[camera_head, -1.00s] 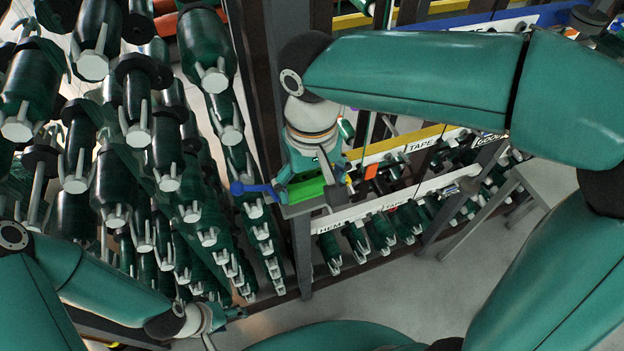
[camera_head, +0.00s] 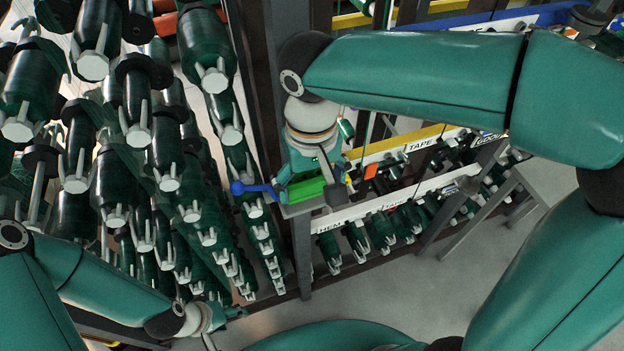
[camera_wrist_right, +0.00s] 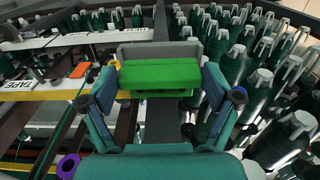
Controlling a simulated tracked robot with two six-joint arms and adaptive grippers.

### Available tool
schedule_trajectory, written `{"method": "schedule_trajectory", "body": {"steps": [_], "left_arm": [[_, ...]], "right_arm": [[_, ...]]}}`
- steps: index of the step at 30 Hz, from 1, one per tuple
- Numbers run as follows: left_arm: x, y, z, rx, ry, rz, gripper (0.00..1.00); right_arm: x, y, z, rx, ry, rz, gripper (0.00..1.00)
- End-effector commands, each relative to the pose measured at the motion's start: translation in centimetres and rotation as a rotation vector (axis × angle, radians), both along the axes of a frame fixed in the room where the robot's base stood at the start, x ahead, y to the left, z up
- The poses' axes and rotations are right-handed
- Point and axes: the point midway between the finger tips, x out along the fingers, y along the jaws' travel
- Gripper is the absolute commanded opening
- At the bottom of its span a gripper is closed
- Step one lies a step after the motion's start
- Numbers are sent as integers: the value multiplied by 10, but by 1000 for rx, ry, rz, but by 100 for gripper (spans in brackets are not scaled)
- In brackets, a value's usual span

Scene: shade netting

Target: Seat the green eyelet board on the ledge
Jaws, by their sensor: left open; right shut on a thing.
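The green eyelet board (camera_head: 306,190) is a bright green block, mostly hidden under my right gripper in the head view. In the right wrist view the board (camera_wrist_right: 160,73) lies between the fingers, with dark holes along its near side. My right gripper (camera_head: 308,182) is shut on it; the gripper also shows in the right wrist view (camera_wrist_right: 160,85). A grey ledge (camera_head: 297,210) is at the board, and its grey back wall (camera_wrist_right: 160,49) stands just beyond it. I cannot tell whether the board touches the ledge. My left gripper (camera_head: 222,318) is open and empty at the lower left.
Rows of dark green netting rolls (camera_head: 150,180) crowd the left. A shelf rail labelled TAPE (camera_head: 400,150) and more rolls stand to the right. A blue knob (camera_head: 238,188) sits beside the ledge.

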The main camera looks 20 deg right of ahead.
Motion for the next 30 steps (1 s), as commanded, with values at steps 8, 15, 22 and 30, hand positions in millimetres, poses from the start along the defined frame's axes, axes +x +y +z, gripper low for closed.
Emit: {"method": "schedule_trajectory", "body": {"steps": [8,15,22,30], "left_arm": [[0,0,-2,0,0,0,60],[0,0,-7,0,0,0,60],[0,0,-12,0,0,0,60],[0,0,-17,0,0,0,60]], "right_arm": [[0,0,-3,0,0,0,54],[0,0,-9,0,0,0,54],[0,0,-15,0,0,0,54],[0,0,-22,-1,1,0,54]]}}
